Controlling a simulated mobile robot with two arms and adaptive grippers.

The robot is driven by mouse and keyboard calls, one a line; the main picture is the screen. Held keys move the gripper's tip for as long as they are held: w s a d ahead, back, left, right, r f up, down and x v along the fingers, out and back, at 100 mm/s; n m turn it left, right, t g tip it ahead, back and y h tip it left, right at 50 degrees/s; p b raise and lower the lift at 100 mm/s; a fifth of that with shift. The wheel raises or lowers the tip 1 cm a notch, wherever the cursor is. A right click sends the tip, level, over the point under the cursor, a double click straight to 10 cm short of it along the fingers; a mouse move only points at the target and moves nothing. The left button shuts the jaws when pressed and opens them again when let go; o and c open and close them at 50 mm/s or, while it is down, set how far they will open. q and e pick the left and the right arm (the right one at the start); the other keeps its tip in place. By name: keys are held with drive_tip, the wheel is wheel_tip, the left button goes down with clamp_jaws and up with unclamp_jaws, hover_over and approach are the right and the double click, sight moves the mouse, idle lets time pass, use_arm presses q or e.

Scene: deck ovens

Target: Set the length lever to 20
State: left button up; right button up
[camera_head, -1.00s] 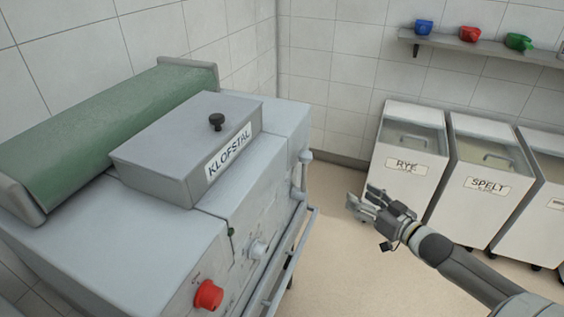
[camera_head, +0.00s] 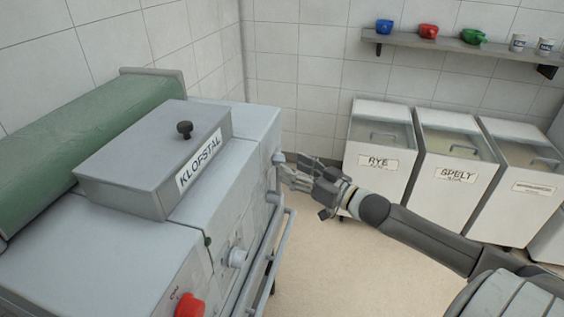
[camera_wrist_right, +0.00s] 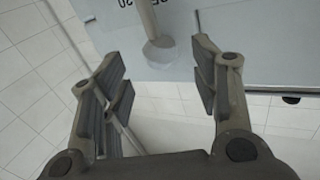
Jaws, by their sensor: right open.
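The length lever (camera_wrist_right: 157,45) is a pale grey arm with a round knob on the machine's front face. In the right wrist view its knob lies between my open fingers, with visible space on both sides. Partly cut-off scale markings (camera_wrist_right: 127,4) show beside the lever at the top edge. In the head view the lever's knob (camera_head: 278,157) shows at the machine's far end, just beyond my right gripper (camera_head: 284,174). The right gripper is open and empty. I cannot tell the lever's setting. My left gripper is not in view.
The grey machine (camera_head: 130,235) has a lidded box labelled KLOFSTAL (camera_head: 150,150), a red knob (camera_head: 189,306), a pale knob (camera_head: 236,257) and a front rail (camera_head: 262,262). Bins marked RYE (camera_head: 375,180) and SPELT (camera_head: 452,195) stand at the right. Floor between is clear.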

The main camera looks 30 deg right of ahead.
drive_tip(key=shift+x, duration=2.55)
drive_tip(key=shift+a, duration=0.1)
clamp_jaws()
